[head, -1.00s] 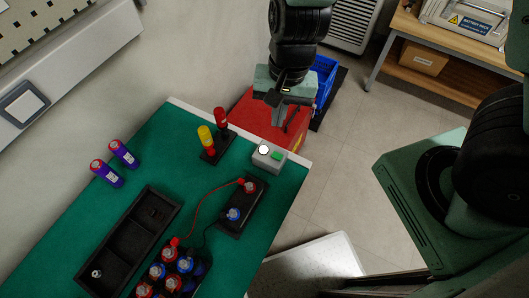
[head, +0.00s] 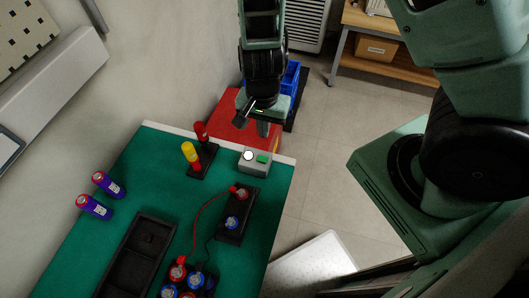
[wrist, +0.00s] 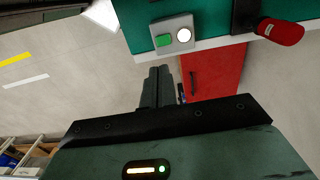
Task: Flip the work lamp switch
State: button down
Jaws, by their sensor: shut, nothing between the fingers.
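A small grey switch box (head: 254,162) sits near the far edge of the green-topped table. In the wrist view the box (wrist: 172,34) is beyond my fingertips, with the green switch (wrist: 164,41) left of the bright disc (wrist: 184,35). My gripper (head: 263,130) is past the table's far edge, above the red cabinet, pointing down. In the wrist view my gripper (wrist: 159,72) has its fingers together and empty, apart from the box.
A black stand with red and yellow upright pieces (head: 191,153) is left of the box. A black block with wired terminals (head: 238,212) lies in front. A red cabinet (head: 233,111) and a blue crate (head: 290,75) stand beyond the table.

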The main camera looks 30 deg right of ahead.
aim_at(265, 158)
notch_tip(265, 158, down, 12)
jog(key=shift+s+d+r, duration=0.1)
dwell(0.4)
